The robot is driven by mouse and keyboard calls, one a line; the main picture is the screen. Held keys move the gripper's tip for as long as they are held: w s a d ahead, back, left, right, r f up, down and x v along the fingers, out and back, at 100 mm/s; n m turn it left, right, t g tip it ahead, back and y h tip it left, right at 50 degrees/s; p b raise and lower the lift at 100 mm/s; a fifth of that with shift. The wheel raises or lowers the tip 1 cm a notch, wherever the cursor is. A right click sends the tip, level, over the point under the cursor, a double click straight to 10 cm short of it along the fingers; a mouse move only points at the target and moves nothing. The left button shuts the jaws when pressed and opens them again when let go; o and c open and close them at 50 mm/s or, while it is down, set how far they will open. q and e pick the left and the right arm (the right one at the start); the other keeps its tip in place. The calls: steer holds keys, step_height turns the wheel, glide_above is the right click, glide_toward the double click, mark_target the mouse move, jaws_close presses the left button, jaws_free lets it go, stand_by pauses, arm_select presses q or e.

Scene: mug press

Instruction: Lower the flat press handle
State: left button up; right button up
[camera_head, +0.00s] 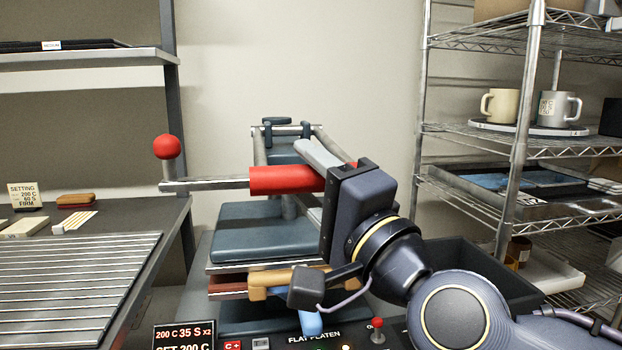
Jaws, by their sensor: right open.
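The flat press (262,232) stands in the middle, with blue-grey padded plates stacked one above the other and layers between them. Its handle is a horizontal metal bar with a red grip (278,180), above the upper plate. My right gripper (306,180) comes in from the lower right and is open. One pale finger lies above the right part of the red grip and a second finger shows partly below it. My left gripper is not in view.
A red ball knob (167,147) stands at the bar's left end. A ribbed worktable (75,280) is at the left. A wire shelf (478,135) with a cream mug (499,106) and a grey mug (557,108) is at the right. A control panel (290,340) lies in front.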

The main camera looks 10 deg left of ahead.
steer(key=b+v, duration=0.2)
steer(key=v, duration=0.5)
steer(key=shift+s+d+f, duration=0.15)
steer(key=shift+s+d, duration=0.05)
